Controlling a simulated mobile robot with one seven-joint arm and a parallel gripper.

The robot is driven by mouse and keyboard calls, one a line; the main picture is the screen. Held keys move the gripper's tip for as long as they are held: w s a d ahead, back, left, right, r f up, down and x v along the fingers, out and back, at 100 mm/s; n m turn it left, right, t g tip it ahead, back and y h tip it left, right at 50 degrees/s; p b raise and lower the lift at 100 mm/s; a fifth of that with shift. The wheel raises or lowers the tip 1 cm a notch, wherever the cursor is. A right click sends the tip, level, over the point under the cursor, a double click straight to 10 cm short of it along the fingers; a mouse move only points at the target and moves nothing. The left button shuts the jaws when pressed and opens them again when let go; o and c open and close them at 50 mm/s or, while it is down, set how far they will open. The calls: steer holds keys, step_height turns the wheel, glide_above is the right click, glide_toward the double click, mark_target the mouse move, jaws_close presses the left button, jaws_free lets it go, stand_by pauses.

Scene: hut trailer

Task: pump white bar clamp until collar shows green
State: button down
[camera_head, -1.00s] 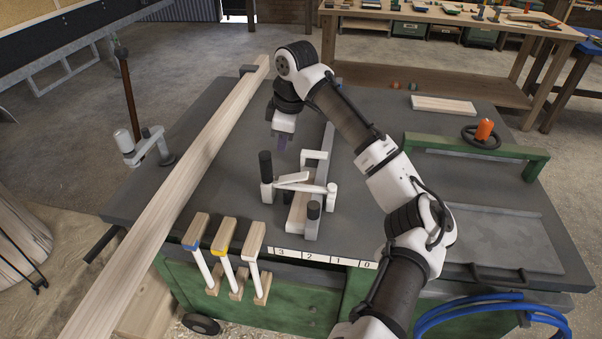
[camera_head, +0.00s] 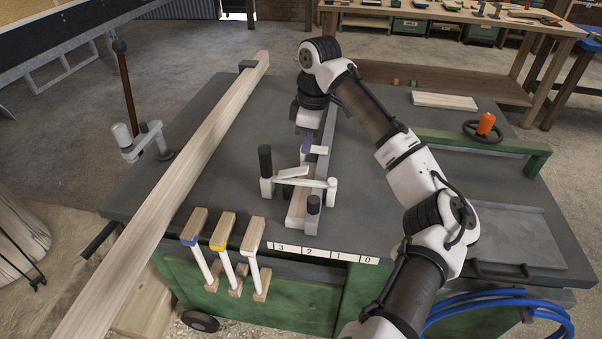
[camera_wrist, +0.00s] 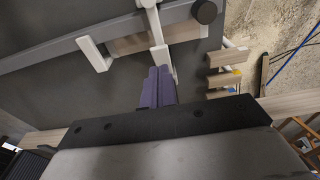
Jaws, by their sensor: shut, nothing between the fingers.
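A long timber (camera_head: 190,170) lies along the left. Three wooden-handled pieces, with blue (camera_head: 195,228), yellow (camera_head: 223,232) and white (camera_head: 252,236) bands, sit at the front edge beside a number strip (camera_head: 323,254). A green rail (camera_head: 480,146) is at right.

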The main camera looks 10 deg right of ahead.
mark_target(306, 169)
steer(key=shift+a+f+b, duration=0.15)
steer(key=shift+f+b, duration=0.9)
steer(key=shift+f, duration=0.3)
steer(key=shift+a+f+b, duration=0.1)
steer(key=shift+f+b, duration=0.95)
steer(key=shift+f, duration=0.25)
steer(key=shift+f+b, duration=0.45)
steer(key=shift+f, duration=0.95)
steer(key=shift+d+r+p, duration=0.2)
steer(key=shift+r+p, duration=0.05)
steer(key=shift+p, duration=0.1)
steer(key=shift+s+d+r+p, duration=0.25)
steer(key=shift+d+p, duration=0.1)
steer(key=shift+d, duration=0.15)
steer(key=shift+s+d+r+p, duration=0.1)
steer(key=shift+d+r+p, duration=0.1)
steer(key=shift+d+p, duration=0.25)
steer(key=shift+d, duration=0.3)
steer(key=shift+f, duration=0.1)
